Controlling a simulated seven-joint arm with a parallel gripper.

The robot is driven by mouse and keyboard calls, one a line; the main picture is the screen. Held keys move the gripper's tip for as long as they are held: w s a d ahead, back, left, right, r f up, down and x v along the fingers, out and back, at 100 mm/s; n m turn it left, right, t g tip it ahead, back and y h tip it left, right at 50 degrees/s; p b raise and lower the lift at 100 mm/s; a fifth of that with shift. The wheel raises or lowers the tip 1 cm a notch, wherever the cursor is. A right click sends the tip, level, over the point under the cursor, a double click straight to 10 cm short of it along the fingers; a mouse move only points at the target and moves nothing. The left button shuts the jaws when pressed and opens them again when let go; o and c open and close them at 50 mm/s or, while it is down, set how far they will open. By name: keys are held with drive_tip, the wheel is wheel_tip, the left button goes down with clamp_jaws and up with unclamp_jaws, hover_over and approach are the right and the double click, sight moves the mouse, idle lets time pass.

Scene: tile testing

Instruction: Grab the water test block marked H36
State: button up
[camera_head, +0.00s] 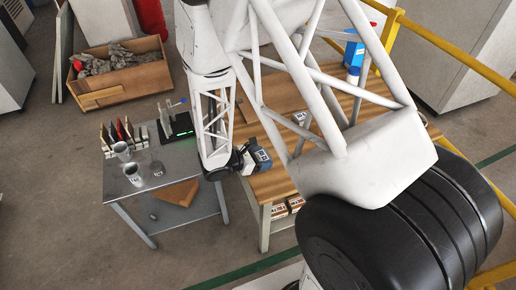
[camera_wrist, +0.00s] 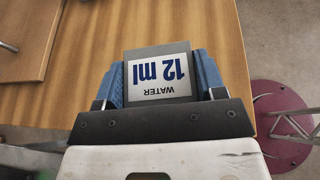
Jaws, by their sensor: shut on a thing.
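My gripper (camera_wrist: 158,96) is shut on a grey block (camera_wrist: 158,73), its blue fingers on both sides. The block's white label reads "WATER 12 ml", upside down in the wrist view; no H36 mark shows on the visible face. In the head view my gripper (camera_head: 250,158) holds the block (camera_head: 262,156) near the left edge of the wooden table (camera_head: 272,186). Another small pale block with a dark-marked label (camera_head: 300,118) stands on that table, partly behind my arm; its marking is too small to read.
A yellow rail (camera_head: 455,62) runs at right.

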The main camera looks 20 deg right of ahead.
drive_tip(key=shift+s+a+r, duration=0.1)
drive_tip(key=shift+s, duration=0.6)
drive_tip(key=shift+s+a+r, duration=0.1)
drive_tip(key=shift+s, duration=0.6)
